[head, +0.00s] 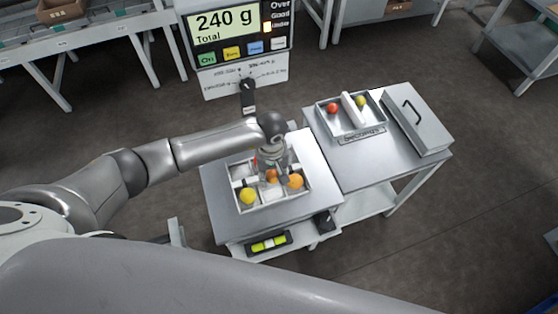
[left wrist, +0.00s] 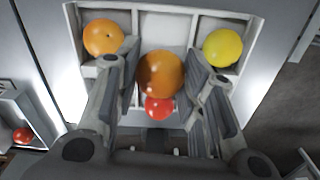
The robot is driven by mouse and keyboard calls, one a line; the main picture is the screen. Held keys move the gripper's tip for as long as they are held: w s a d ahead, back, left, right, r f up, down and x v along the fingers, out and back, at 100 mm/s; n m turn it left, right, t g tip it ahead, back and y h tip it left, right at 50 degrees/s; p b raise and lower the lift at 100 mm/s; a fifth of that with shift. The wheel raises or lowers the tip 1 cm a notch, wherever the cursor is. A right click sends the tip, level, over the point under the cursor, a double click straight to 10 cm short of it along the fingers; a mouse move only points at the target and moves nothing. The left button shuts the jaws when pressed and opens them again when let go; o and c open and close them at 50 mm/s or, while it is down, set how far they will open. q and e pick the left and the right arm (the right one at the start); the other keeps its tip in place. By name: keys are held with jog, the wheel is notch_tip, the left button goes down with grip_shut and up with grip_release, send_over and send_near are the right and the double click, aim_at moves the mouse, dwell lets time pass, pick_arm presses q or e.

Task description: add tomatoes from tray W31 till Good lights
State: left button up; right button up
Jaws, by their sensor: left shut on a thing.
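My left gripper (head: 271,178) is over the white compartmented tray (head: 247,208) on the left table. It is shut on an orange tomato, centred between the fingers in the left wrist view (left wrist: 160,75). A red tomato (left wrist: 159,108) lies partly hidden behind it. A yellow tomato (head: 248,196) and another orange tomato (head: 295,181) sit in separate compartments. The scale display (head: 225,22) reads 240 g Total. No W31 label is readable. My right gripper is not in view.
A second divided tray (head: 338,128) on the right table holds a red tomato (head: 333,108) and a yellow-green tomato (head: 361,101).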

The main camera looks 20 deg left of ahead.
aim_at(272, 191)
pick_arm(q)
jog(key=shift+s+a+f, duration=0.1)
jog(key=shift+s+a, duration=0.1)
jog(key=shift+f, duration=0.2)
jog(key=shift+w+d+f+b, duration=0.1)
jog(key=shift+f+b, duration=0.55)
jog(key=shift+f, duration=0.3)
notch_tip(272, 191, down, 4)
jog(key=b, duration=0.3)
jog(key=shift+r, duration=0.15)
jog(key=shift+f+b, duration=0.3)
jog(key=shift+f, duration=0.05)
jog(key=shift+f+b, duration=0.35)
jog(key=shift+b, duration=0.1)
jog(key=o, duration=0.8)
jog(key=c, duration=0.3)
